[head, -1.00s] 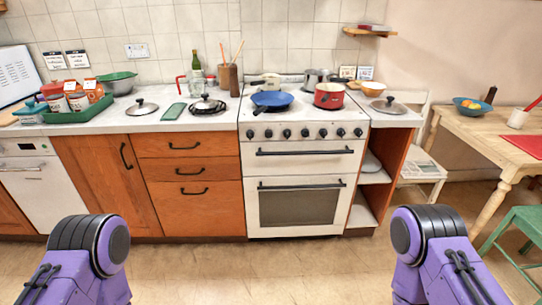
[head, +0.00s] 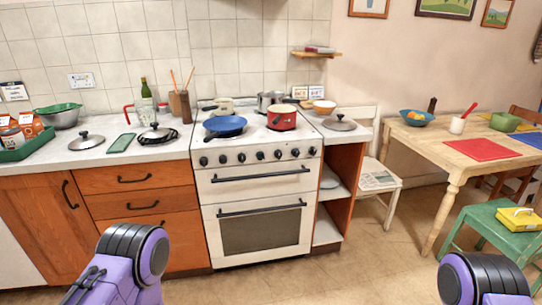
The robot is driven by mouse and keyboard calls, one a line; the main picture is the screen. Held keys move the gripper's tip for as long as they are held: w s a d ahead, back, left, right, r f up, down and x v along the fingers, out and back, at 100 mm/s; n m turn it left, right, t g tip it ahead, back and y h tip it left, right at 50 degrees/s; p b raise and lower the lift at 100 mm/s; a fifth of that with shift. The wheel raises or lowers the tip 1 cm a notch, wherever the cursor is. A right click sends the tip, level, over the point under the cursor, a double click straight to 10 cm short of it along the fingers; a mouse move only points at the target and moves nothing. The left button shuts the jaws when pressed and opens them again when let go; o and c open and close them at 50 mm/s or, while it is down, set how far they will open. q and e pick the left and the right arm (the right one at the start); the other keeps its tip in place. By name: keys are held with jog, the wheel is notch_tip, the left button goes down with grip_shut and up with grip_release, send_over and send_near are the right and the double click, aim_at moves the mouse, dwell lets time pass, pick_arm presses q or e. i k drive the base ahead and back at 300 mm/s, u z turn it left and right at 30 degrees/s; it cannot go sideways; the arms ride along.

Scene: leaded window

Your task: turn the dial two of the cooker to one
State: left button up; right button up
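The white cooker (head: 262,206) stands in the middle of the head view, against the tiled wall. A row of several black dials (head: 259,156) runs along its front panel, above two door handles. The marks on the dials are too small to read. A blue pan (head: 225,125) and a red pot (head: 282,118) stand on the hob, with a cream pan and a steel pot behind them. Purple and black parts of my two arms show at the bottom left and bottom right, apart from the cooker. Neither gripper shows.
Wooden drawers (head: 137,179) and a worktop adjoin the cooker on the left. An open shelf unit (head: 346,190) stands on its right, then a white chair (head: 378,187). A wooden table (head: 461,150) and green stool (head: 490,238) are at the right. The floor before the cooker is clear.

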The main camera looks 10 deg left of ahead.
aim_at(222, 159)
jog(key=z, duration=0.4)
jog(key=i, duration=0.95)
jog(key=u, duration=0.5)
jog(key=i, duration=0.75)
jog(key=u, duration=0.6)
